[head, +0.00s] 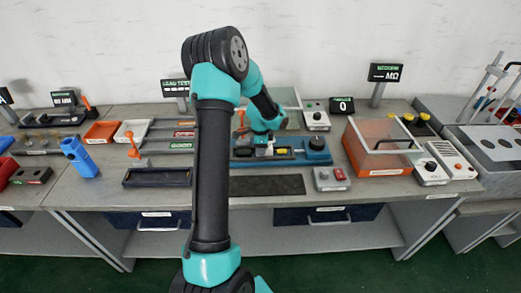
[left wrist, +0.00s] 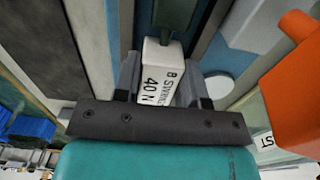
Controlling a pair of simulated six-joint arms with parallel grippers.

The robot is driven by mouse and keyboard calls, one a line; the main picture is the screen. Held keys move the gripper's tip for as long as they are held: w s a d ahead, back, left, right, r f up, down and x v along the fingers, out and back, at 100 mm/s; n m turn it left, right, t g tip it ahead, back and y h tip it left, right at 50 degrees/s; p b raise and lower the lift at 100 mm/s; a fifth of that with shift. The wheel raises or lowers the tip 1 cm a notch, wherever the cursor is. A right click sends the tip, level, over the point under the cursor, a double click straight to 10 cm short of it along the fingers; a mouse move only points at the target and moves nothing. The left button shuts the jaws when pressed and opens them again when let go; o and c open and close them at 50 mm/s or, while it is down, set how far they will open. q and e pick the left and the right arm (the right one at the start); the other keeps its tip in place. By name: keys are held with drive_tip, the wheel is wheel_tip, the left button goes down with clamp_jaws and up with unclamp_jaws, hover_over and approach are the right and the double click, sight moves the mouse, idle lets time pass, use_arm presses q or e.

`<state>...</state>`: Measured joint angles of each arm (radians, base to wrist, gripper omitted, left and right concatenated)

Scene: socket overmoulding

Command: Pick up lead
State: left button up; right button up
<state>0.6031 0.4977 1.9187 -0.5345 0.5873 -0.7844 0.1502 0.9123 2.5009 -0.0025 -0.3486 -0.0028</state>
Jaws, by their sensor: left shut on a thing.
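My left gripper (left wrist: 160,82) is low over the blue fixture (head: 318,155) at the middle of the bench, partly hidden by my own arm in the head view. In the left wrist view its fingers stand on both sides of a white block (left wrist: 155,72) with black print that includes "40 N", and it is shut on that block. A dark green piece (left wrist: 175,20) adjoins the block's far end. I cannot make out a cord or tell whether the block belongs to the lead. My right gripper is not in view.
An orange box with a clear lid (head: 372,172) stands right of the fixture. A dark mat (head: 268,185) lies clear. At left are a blue holder (head: 80,157) and an orange tray (head: 102,132).

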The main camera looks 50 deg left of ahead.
use_arm(q)
drive_tip(key=shift+r, duration=1.45)
drive_tip(key=shift+d+r, duration=0.1)
drive_tip(key=shift+r, duration=0.25)
drive_tip(key=s+d+r, duration=0.1)
drive_tip(key=s+d, duration=0.8)
drive_tip(key=d, duration=0.3)
drive_tip(key=shift+s+d+r, duration=0.15)
drive_tip(key=shift+s+d, duration=0.1)
drive_tip(key=shift+d, duration=0.1)
